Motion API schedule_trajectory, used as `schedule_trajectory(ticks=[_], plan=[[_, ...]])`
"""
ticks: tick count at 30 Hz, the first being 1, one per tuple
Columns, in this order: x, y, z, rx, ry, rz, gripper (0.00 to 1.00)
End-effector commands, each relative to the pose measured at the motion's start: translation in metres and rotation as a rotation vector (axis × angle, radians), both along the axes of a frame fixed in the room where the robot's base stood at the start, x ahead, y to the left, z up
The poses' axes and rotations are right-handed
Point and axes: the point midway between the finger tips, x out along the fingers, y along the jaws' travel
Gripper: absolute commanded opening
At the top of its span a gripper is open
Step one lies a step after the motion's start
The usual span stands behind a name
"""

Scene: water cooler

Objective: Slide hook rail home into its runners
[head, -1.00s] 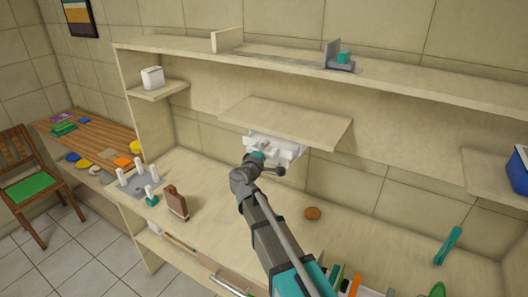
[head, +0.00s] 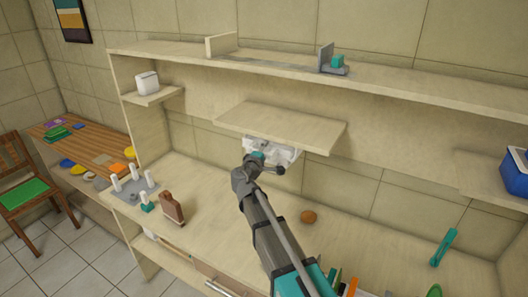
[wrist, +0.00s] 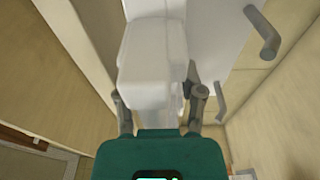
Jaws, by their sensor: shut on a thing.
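The white hook rail (head: 284,155) is under the small wooden shelf board (head: 285,124), with part of it showing below the front edge. In the wrist view, a white block of the rail (wrist: 152,70) fills the middle, with grey hooks (wrist: 262,32) to its right. My gripper (head: 258,157) is shut on the rail, with its fingers (wrist: 160,103) on either side of the white part. The runners are hidden beneath the board, and I cannot tell how far the rail sits in them.
A long upper shelf (head: 430,85) runs above. The worktop below holds a brown block (head: 172,208), a grey peg plate (head: 130,190), a round brown thing (head: 308,217) and a teal tool (head: 444,246). A blue bin (head: 515,174) stands at right. The middle worktop is mostly clear.

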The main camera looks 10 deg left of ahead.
Motion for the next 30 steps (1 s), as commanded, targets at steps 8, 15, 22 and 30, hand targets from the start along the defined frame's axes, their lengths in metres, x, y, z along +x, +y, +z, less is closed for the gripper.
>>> schedule_trajectory(ticks=[8, 15, 22, 30], plan=[[-0.0004, 0.0, -0.0018, -0.001, -0.001, 0.0, 0.0], [-0.0003, 0.0, -0.0017, -0.001, -0.001, 0.0, 0.0], [0.0022, -0.0008, -0.0017, -0.001, -0.001, 0.0, 0.0], [0.0059, -0.0025, -0.0017, -0.001, 0.0, 0.0, 0.54]])
